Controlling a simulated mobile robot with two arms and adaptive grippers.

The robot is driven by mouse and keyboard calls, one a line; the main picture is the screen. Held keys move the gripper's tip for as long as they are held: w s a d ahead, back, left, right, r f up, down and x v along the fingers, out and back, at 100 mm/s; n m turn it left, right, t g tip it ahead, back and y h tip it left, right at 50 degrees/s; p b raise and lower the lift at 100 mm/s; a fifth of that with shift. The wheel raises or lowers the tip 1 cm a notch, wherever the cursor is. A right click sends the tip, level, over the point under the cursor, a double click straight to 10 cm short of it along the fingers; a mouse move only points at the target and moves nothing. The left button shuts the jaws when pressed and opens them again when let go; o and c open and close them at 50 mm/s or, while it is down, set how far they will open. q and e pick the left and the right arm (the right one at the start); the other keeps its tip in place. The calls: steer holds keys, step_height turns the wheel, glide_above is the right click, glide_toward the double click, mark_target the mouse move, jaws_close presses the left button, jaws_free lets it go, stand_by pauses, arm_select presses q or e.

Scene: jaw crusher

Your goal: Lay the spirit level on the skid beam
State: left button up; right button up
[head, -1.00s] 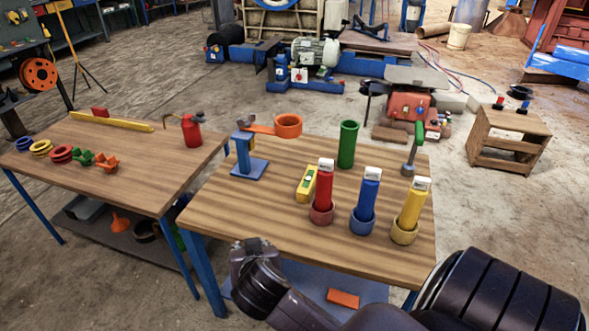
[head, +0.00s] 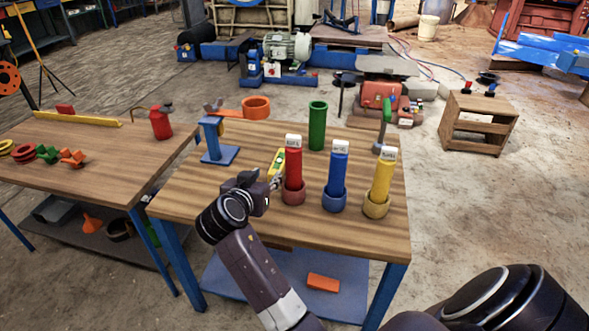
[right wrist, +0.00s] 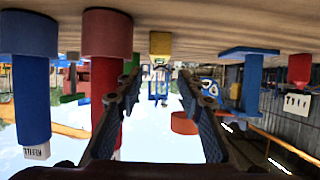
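The small yellow spirit level (head: 277,164), with a green vial, lies on the near wooden table just left of the red bottle. My right gripper (head: 272,187) is low over the table, close to the level's near end. In the right wrist view, which is upside down, the gripper's fingers (right wrist: 158,80) are spread and empty. The level's yellow end (right wrist: 160,43) shows ahead, between and beyond them. I cannot tell for sure which part is the skid beam; a blue beam (head: 337,63) runs under the machine at the back. My left gripper is out of view.
Red (head: 293,165), blue (head: 338,172) and yellow (head: 382,178) bottles stand in round holders right of the gripper. A green tube (head: 317,126) stands behind.

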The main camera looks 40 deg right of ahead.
mark_target(277, 165)
steer(key=x, duration=0.5)
steer(key=shift+s+b, duration=0.1)
steer(key=shift+b, duration=0.25)
steer(key=shift+b+x, duration=0.6)
steer(key=shift+x, duration=2.5)
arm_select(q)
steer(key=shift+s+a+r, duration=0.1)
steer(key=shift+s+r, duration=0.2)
arm_select(e)
steer(key=shift+s, duration=0.1)
steer(key=shift+r, duration=0.1)
jaws_close()
